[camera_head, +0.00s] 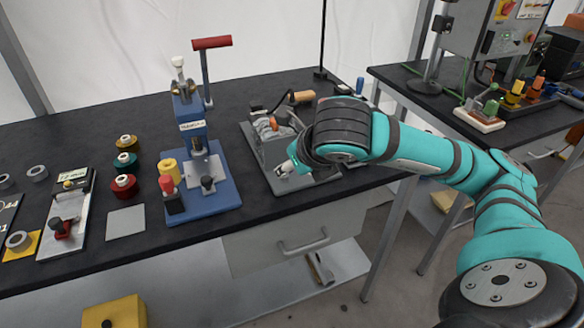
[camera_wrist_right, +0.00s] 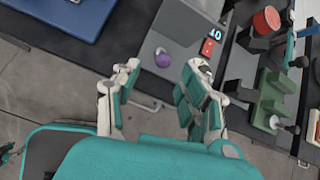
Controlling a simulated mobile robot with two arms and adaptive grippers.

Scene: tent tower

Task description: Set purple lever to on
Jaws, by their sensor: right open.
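My right gripper (camera_wrist_right: 165,67) is open, with one finger on each side of the knob in the picture. I cannot tell whether either finger touches it. In the head view the grey machine (camera_head: 262,150) stands near the table's front edge, and my right gripper (camera_head: 286,167) is at its front, mostly hidden by my arm. The purple knob is hidden there, so the lever's setting is unclear. My left gripper is not in view.
A blue press (camera_head: 205,190) with a red-handled lever stands left of the machine. Coloured spools (camera_head: 124,160) and a white clamp board (camera_head: 65,215) lie farther left. A drawer (camera_head: 300,240) is below the table edge. A second table (camera_head: 440,95) with equipment stands right.

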